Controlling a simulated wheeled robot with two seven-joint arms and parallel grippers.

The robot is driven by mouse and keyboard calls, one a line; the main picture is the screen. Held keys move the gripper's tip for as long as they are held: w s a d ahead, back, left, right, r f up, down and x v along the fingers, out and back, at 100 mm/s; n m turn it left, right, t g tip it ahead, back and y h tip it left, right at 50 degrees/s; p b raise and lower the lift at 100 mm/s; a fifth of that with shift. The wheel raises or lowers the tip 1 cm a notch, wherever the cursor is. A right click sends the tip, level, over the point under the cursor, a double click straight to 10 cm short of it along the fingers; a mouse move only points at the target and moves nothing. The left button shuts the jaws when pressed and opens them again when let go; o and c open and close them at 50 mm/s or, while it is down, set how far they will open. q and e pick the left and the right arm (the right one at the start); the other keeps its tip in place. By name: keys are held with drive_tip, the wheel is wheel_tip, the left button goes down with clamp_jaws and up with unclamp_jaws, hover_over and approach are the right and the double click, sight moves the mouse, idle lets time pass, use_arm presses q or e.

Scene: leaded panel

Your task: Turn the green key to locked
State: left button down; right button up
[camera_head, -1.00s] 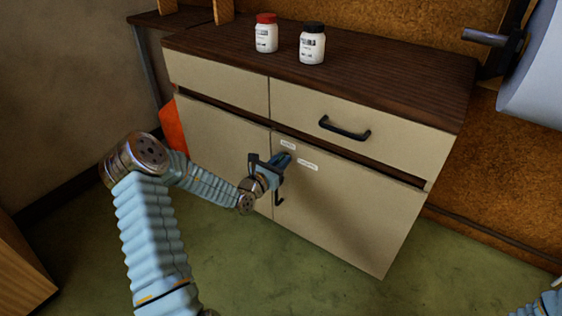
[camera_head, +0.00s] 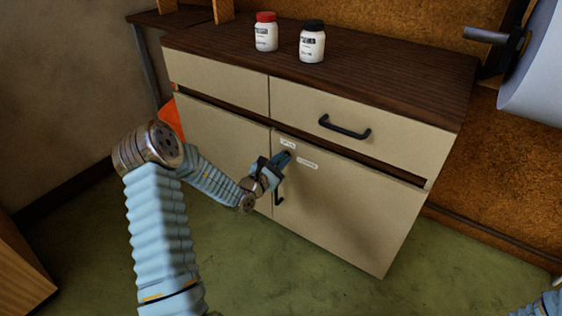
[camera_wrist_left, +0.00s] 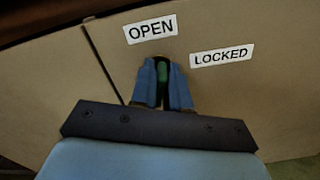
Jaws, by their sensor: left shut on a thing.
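The green key (camera_wrist_left: 163,84) stands in the lock on the cabinet's right door (camera_head: 345,205). My left gripper (camera_wrist_left: 163,68) is shut on the key, with a blue finger on each side of it. The key looks close to upright in the left wrist view, below the OPEN label (camera_wrist_left: 151,29). The LOCKED label (camera_wrist_left: 222,55) is to the right of it. In the head view my left gripper (camera_head: 283,160) is at the door's upper left and hides the key. Only a bit of my right arm shows at the lower right; its gripper is out of view.
A black drawer handle (camera_head: 344,128) is above the door, and a black door handle (camera_head: 279,190) is just below my left gripper. Two white jars, one red-capped (camera_head: 266,32) and one black-capped (camera_head: 312,43), stand on the cabinet top. The green floor in front is clear.

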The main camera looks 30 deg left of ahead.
use_arm(q)
drive_tip(key=m+b, duration=0.2)
drive_tip(key=m, duration=0.1)
drive_tip(key=shift+d+f+m, duration=0.1)
drive_tip(key=shift+f+m, duration=0.05)
drive_tip(key=shift+m, duration=0.25)
drive_tip(key=shift+m+b, duration=0.35)
drive_tip(key=shift+m, duration=0.05)
drive_tip(key=m+b, duration=0.6)
drive_tip(key=shift+f, duration=0.2)
drive_tip(key=shift+r+m+b, duration=0.15)
drive_tip(key=shift+m+b, duration=0.85)
drive_tip(key=shift+m, duration=0.1)
drive_tip(key=c, duration=1.2)
unclamp_jaws()
drive_tip(key=shift+s, duration=0.1)
